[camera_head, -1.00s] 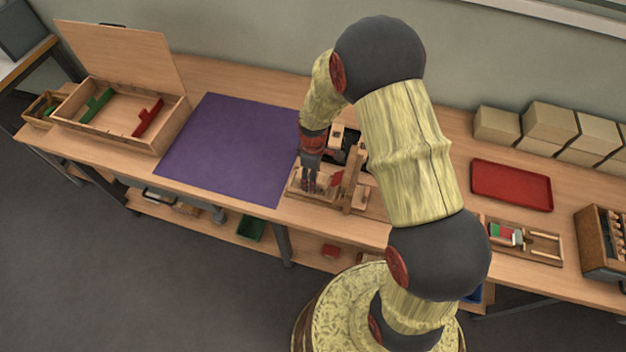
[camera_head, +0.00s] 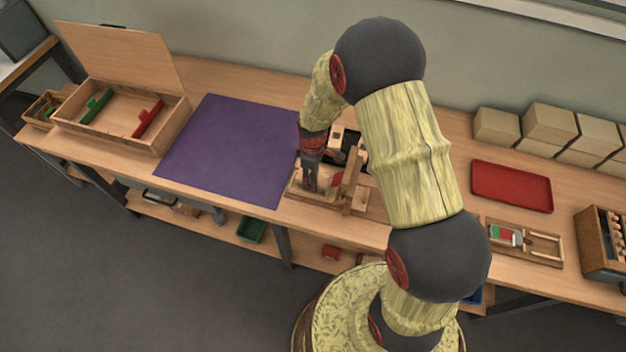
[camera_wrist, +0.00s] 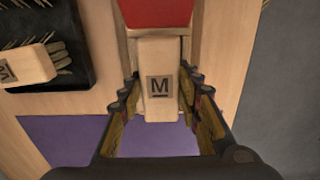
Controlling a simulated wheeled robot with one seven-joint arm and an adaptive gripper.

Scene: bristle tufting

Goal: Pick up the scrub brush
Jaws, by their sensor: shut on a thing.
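The scrub brush (camera_wrist: 160,62) shows in the wrist view as a pale wooden block with a dark M label. It lies in a wooden fixture (camera_wrist: 212,60), with a red part (camera_wrist: 158,12) at its far end. My gripper (camera_wrist: 160,97) has a finger on each side of the block and is shut on it. In the head view my gripper (camera_head: 310,187) is low at the fixture (camera_head: 325,200) on the bench, and the brush itself is hard to make out there. The underside of the block is hidden.
A black tray (camera_wrist: 78,75) beside the fixture holds another lettered wooden block (camera_wrist: 25,68) with bristles. A purple mat (camera_head: 228,150) lies left of the fixture. An open wooden box (camera_head: 120,120) stands further left. A red tray (camera_head: 511,186) and cardboard boxes (camera_head: 550,122) are at right.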

